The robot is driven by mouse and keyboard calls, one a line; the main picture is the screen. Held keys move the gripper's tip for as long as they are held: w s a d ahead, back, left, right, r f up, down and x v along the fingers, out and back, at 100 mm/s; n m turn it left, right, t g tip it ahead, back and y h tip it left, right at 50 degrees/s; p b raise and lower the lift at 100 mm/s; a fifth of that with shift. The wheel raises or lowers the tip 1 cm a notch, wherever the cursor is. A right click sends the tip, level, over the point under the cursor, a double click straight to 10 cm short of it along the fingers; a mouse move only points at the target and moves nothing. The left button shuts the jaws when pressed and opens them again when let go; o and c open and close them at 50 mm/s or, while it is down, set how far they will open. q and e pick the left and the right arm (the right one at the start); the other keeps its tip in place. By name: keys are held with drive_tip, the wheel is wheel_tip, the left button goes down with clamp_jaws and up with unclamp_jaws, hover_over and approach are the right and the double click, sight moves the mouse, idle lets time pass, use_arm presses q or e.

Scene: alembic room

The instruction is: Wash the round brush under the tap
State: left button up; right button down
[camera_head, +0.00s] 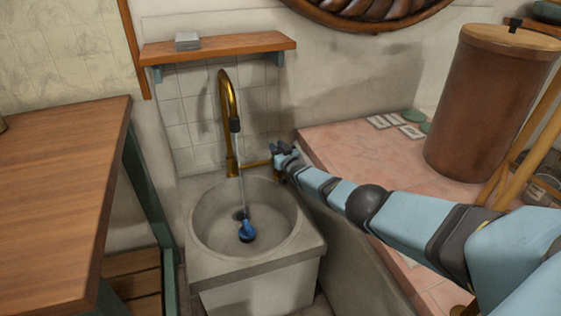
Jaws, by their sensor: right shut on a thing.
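A stone sink (205,255) with a round basin stands in the middle. A curved brass tap (226,95) rises behind it, with a dark piece below the spout's end. A small blue thing with a dark round part, likely the round brush (247,231), is low in the basin. A thin pale line runs from the spout down to it; I cannot tell whether this is water or a shaft. My right gripper (279,160) is shut at the end of the tap's brass side lever (256,163), whose tip it hides. My left gripper is not in view.
A wooden table (60,170) stands at the left. A wooden shelf (220,45) with a grey block (187,41) hangs above the tap. A pink slab (350,150) at the right holds a large brown bin (485,105) and several small tiles and discs.

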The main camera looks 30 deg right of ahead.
drive_tip(key=shift+s+a+f+b, duration=0.15)
drive_tip(key=shift+f+b, duration=0.25)
drive_tip(key=shift+s+t, duration=0.25)
drive_tip(key=shift+t, duration=0.15)
drive_tip(key=shift+s+r+t, duration=0.15)
drive_tip(key=shift+r+t, duration=0.15)
drive_tip(key=shift+r, duration=0.05)
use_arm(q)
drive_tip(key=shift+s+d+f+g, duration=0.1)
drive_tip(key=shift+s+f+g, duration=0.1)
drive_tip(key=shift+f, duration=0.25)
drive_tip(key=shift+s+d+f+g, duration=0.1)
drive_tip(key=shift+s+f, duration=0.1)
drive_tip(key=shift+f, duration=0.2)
use_arm(e)
drive_tip(key=c, duration=0.9)
unclamp_jaws()
